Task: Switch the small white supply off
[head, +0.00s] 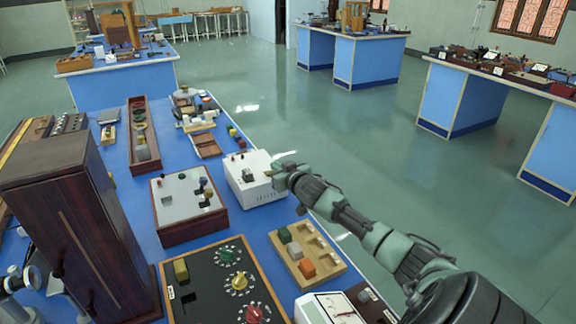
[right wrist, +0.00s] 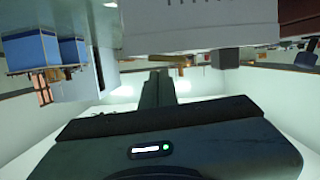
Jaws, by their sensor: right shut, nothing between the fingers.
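The small white supply (head: 248,175) stands on the blue bench top near its right edge, with small dark and red parts on its upper face. My right gripper (head: 284,168) is at the right side of the supply, close to its upper edge. Its fingers are shut with nothing between them; I cannot tell whether they touch the case. In the right wrist view, the shut fingers (right wrist: 160,88) point toward a pale case (right wrist: 200,32) at the top, which looks like the supply seen upside down. The switch cannot be made out. My left gripper is not in view.
A grey-topped wooden box (head: 188,205) stands left of the supply. A wooden tray with coloured blocks (head: 328,245) and a black panel with knobs (head: 205,285) lie nearer. A tall dark wooden cabinet (head: 85,220) fills the left. The floor right of the bench is clear.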

